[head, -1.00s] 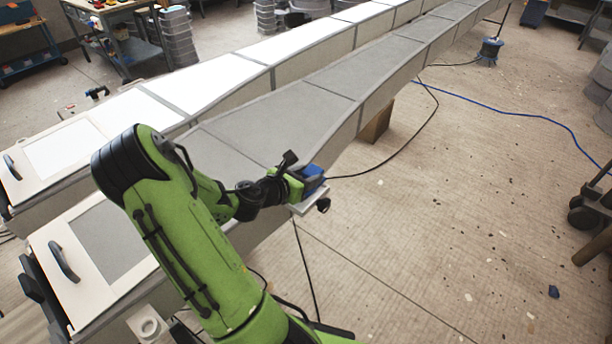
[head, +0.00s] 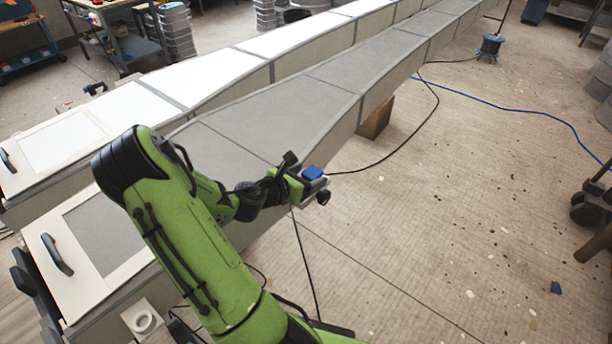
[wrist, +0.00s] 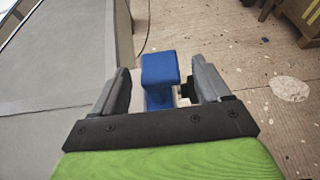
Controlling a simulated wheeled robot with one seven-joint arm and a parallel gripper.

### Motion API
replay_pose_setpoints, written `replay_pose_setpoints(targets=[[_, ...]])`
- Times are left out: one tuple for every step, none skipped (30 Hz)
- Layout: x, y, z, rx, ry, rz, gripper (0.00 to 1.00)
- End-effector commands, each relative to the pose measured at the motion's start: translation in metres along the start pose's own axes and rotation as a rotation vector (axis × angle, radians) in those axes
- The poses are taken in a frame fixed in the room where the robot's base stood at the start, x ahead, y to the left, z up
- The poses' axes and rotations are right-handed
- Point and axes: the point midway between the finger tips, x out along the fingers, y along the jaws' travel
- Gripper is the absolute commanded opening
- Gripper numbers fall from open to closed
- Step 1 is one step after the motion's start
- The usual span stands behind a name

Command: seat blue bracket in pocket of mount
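The blue bracket (head: 313,173) is at the pale mount (head: 314,187), which juts from the side of the near grey mould and has a black knob (head: 323,197). In the wrist view the bracket (wrist: 160,68) stands upright between my fingers, its lower part down at the mount (wrist: 178,100). How deep it sits in the pocket is hidden. My gripper (wrist: 160,90) is open around the bracket, with a gap showing on each side. In the head view my gripper (head: 303,182) reaches the mount from the left.
The long grey mould (head: 280,115) runs beside my arm to the back right. A white-topped mould (head: 215,75) lies behind it. A white block with a round hole (head: 142,320) is at the lower left. A black cable (head: 410,125) trails from the mount. Floor at right is mostly clear.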

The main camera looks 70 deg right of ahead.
Motion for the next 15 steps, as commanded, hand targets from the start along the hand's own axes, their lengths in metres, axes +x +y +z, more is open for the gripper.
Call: replay_pose_setpoints(targets=[[0.000,0.000,0.000,0.000,0.000,0.000,0.76],[0.000,0.000,0.000,0.000,0.000,0.000,0.76],[0.000,0.000,0.000,0.000,0.000,0.000,0.76],[0.000,0.000,0.000,0.000,0.001,0.000,0.76],[-0.001,0.000,0.000,0.000,0.001,0.000,0.76],[-0.003,0.000,0.000,0.000,0.001,0.001,0.76],[-0.006,0.001,0.000,0.000,0.002,0.001,0.76],[-0.010,0.001,0.000,-0.001,0.002,0.002,0.76],[-0.017,0.001,0.000,-0.003,0.002,0.004,0.76],[-0.024,0.002,0.000,-0.002,0.002,0.006,0.76],[-0.032,0.001,0.000,-0.003,0.002,0.005,0.76],[-0.043,0.002,0.001,-0.003,0.002,0.007,0.76],[-0.052,0.002,0.001,-0.004,0.003,0.008,0.76],[-0.061,0.002,0.001,-0.003,0.002,0.008,0.76],[-0.073,0.002,0.001,-0.004,0.003,0.008,0.76]])
